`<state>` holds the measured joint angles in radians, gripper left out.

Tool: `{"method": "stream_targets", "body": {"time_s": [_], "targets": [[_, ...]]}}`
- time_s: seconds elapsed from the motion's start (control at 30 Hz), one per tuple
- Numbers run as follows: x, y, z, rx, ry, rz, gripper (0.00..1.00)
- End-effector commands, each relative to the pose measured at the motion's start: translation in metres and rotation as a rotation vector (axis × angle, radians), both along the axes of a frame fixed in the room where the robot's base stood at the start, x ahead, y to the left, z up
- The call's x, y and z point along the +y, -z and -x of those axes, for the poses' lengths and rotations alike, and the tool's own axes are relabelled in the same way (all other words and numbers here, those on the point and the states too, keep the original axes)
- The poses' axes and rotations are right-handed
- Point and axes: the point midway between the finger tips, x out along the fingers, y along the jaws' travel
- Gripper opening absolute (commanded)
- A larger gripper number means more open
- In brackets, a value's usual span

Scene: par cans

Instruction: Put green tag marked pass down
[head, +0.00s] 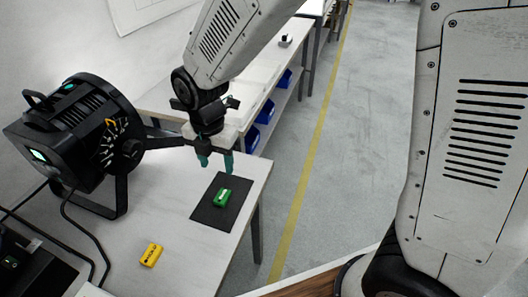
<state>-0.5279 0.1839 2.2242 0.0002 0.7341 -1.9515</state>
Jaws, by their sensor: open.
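A green tag (222,197) lies flat on a dark mat (210,215) near the right edge of the white table. Its face carries a pale marking, too small to read. My gripper (214,164) is above the far edge of the mat, with its teal-tipped fingers pointing down. It is open and empty, apart from the green tag. A yellow tag (152,254) with dark marking lies on the table to the left, nearer the front.
A black par can light (80,130) stands on its bracket at the left of the table (190,262), with cables running down in front. A dark device (25,265) sits at the lower left. Blue bins (265,110) sit under a bench behind.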

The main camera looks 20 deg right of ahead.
Motion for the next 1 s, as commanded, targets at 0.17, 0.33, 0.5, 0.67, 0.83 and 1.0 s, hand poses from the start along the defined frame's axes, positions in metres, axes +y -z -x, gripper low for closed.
{"method": "stream_targets", "body": {"time_s": [0.17,0.33,0.5,0.67,0.83,1.0], "targets": [[-0.004,-0.005,0.0,-0.004,0.034,-0.002,0.52],[-0.044,-0.045,0.01,-0.022,0.353,-0.015,0.52],[-0.11,-0.1,0.045,-0.042,0.929,-0.04,0.52],[-0.163,-0.136,0.093,-0.053,1.489,-0.07,0.52],[-0.201,-0.155,0.147,-0.058,2.025,-0.107,0.52],[-0.218,-0.161,0.183,-0.056,2.365,-0.133,0.52]]}}
